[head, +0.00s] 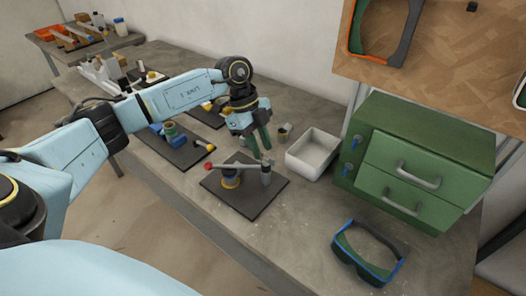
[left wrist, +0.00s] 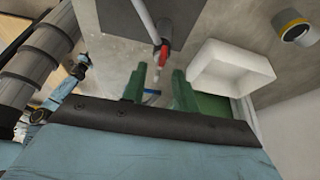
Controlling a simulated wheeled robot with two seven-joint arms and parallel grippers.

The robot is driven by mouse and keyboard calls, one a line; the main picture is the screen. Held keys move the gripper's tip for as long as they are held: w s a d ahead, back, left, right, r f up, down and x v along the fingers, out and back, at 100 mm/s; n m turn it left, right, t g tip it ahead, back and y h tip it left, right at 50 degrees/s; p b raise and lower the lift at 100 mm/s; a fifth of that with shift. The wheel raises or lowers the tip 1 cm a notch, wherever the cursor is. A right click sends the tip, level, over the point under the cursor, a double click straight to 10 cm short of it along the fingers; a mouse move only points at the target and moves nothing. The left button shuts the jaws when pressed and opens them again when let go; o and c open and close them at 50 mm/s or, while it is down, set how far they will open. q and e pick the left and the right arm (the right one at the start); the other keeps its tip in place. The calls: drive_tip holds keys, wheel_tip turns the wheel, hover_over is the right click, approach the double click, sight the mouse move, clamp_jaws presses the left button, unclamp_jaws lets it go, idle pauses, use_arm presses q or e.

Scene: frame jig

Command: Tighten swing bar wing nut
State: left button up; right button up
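The jig is a dark square plate (head: 238,202) on the bench in the head view. A grey swing bar (head: 240,167) with a red ball end (head: 208,166) lies across it, reaching a grey post (head: 266,175). A blue and yellow round part (head: 230,181) stands under the bar. My left gripper (head: 259,154) points down just above the post end; its green fingers are apart and empty. In the left wrist view, the fingers (left wrist: 159,88) show a gap, with a red piece (left wrist: 160,53) on a grey rod beyond them. I cannot make out a wing nut's shape. My right gripper is not in view.
A white open bin (head: 313,155) stands right of the jig, with a small cup (head: 284,132) beside it. A green drawer cabinet (head: 420,165) is farther right. Goggles (head: 368,252) lie near the front. Another dark plate with parts (head: 178,148) lies left. Bench between jig and goggles is clear.

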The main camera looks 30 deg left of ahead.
use_arm(q)
drive_tip(key=shift+x, duration=0.95)
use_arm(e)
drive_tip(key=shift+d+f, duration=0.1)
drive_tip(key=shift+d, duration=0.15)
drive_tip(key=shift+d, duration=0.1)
use_arm(q)
clamp_jaws()
